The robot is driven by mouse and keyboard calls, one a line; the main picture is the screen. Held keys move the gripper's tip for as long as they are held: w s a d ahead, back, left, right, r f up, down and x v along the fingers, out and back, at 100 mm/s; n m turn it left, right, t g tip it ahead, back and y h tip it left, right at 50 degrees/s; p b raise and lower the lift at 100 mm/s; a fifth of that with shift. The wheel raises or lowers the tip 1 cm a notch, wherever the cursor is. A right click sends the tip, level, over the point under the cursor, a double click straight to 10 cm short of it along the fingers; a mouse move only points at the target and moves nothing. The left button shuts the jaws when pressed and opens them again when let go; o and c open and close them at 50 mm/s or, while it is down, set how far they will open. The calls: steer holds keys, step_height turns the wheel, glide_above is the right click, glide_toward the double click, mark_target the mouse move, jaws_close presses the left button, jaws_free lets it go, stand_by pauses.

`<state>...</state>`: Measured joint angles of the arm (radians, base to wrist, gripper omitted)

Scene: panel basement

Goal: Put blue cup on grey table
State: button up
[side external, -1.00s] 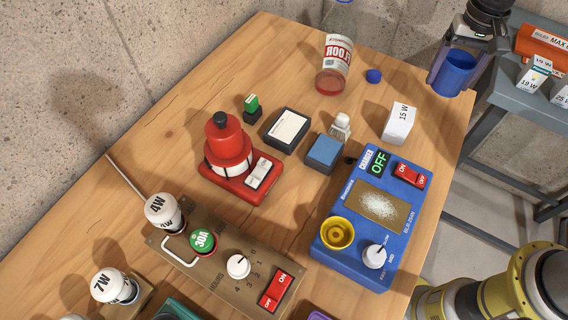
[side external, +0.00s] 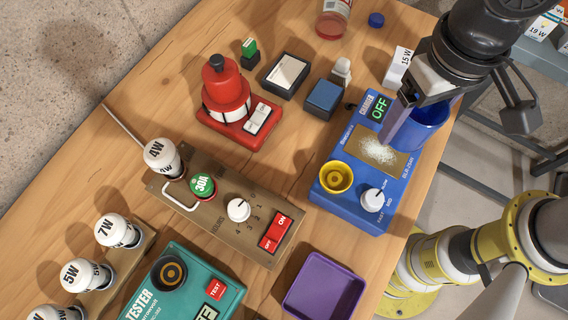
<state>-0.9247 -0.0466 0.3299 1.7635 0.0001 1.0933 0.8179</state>
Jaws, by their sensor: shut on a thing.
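The blue cup (side external: 432,116) is held by my gripper (side external: 418,118) over the right end of the blue charger (side external: 340,203), near the right edge of the wooden table. My gripper is shut on the cup. One grey finger shows at the cup's left side, and the dark wrist covers part of its top. I cannot tell exactly how high the cup is above the charger. The grey table (side external: 543,62) is partly in view at the upper right, beyond the wooden table, and my arm hides some of it.
White boxes stand on the grey table. The wooden table (side external: 300,150) is crowded: a red button device (side external: 225,95), a white 15 W box (side external: 397,68), a brown switch panel (side external: 225,210), a green tester (side external: 185,285) and a purple tray (side external: 324,290). A gap separates the two tables.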

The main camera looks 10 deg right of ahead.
glide_toward(305, 142)
steer(key=s+d+r, duration=0.2)
steer(key=s+d, duration=0.1)
steer(key=d, duration=0.1)
steer(key=a+f, duration=0.1)
steer(key=w+a+f, duration=0.1)
steer(key=w+f, duration=0.1)
steer(key=f, duration=0.1)
steer(key=shift+a, duration=0.4)
steer(key=shift+w+a+f, duration=0.5)
steer(key=shift+a+f, duration=0.1)
steer(key=shift+f, duration=1.65)
steer(key=shift+f, duration=0.1)
steer(key=o, duration=1.3)
